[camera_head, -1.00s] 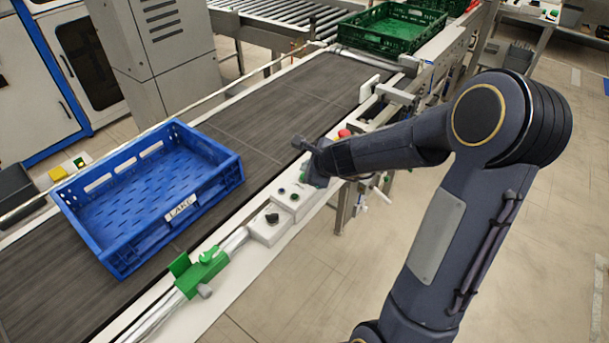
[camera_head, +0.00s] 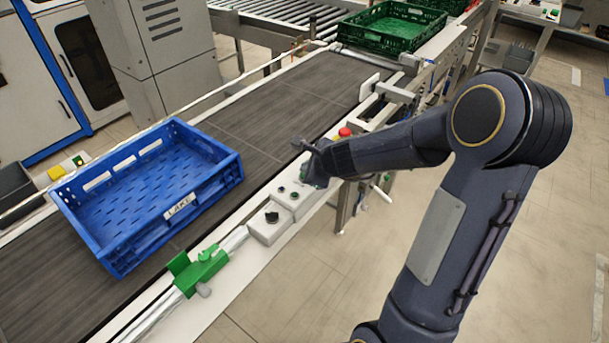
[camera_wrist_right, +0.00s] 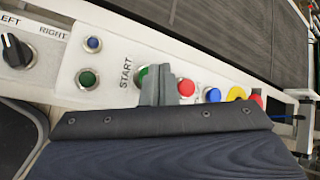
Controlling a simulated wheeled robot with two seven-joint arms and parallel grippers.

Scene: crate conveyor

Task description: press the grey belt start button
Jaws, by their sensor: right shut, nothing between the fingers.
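The wrist view shows a light panel (camera_wrist_right: 115,60) with the label START. A green button (camera_wrist_right: 142,74) beside that label is partly hidden behind the fingers of my right gripper (camera_wrist_right: 158,84). The fingers are shut with nothing between them. I cannot tell whether they touch the button. In the head view my right gripper (camera_head: 314,180) is low over the control strip at the belt's near edge and hides the start button there. The grey belt (camera_head: 270,105) runs behind it. My left gripper is not in view.
Beside the fingers are a red button (camera_wrist_right: 186,87) and a blue button (camera_wrist_right: 213,95). Another green button (camera_wrist_right: 87,78) and a LEFT/RIGHT knob (camera_wrist_right: 15,50) lie to the left. A blue crate (camera_head: 215,190) sits on the belt. A green crate (camera_head: 390,40) stands at the back.

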